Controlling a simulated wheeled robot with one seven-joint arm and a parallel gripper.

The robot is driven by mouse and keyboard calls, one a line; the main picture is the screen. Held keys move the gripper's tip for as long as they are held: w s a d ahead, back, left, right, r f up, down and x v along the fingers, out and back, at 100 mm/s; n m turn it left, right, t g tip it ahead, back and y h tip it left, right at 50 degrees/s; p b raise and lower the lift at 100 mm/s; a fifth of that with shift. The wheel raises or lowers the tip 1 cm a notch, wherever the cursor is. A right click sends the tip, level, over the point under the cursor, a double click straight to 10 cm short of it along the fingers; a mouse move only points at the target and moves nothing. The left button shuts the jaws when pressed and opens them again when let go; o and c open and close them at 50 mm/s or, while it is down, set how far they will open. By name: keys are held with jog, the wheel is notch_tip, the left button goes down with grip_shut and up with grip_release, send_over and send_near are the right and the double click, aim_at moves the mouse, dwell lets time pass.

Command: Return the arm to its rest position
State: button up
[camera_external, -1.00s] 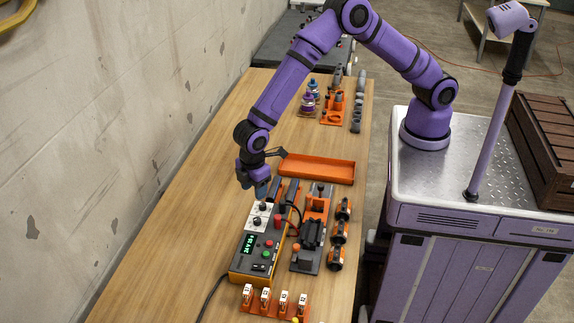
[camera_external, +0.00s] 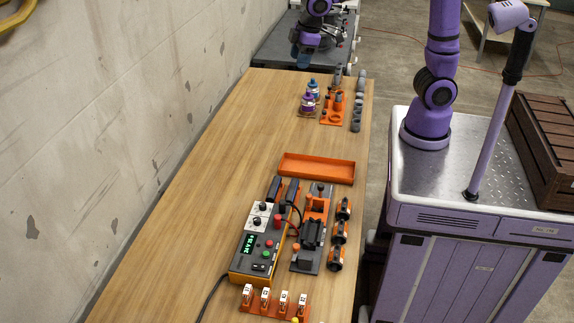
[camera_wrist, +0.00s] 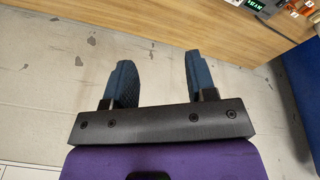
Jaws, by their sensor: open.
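My gripper (camera_wrist: 158,82) is open in the wrist view, with its two dark blue fingers apart and nothing between them. Wall and the table's edge show beyond it. The upper part of my arm is cut off by the top edge of that view. The control box (camera_external: 262,243) with its green display stands on the near part of the wooden table (camera_external: 190,210), far from my gripper.
An orange tray (camera_external: 318,169) lies mid-table. A dark fixture (camera_external: 310,235) stands beside the control box. A dark bench (camera_external: 275,50) stands beyond. The table's left half is clear.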

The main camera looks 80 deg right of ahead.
jog(key=s+d+r+m+t, duration=0.1)
jog(key=s+d+r+m, duration=0.1)
jog(key=s+d, duration=0.6)
jog(key=s+d+r+m+t, duration=0.1)
jog(key=s+d+m, duration=0.2)
jog(key=s+d, duration=0.5)
jog(key=s, duration=0.8)
jog(key=shift+r+m, duration=0.35)
jog(key=shift+m, duration=0.05)
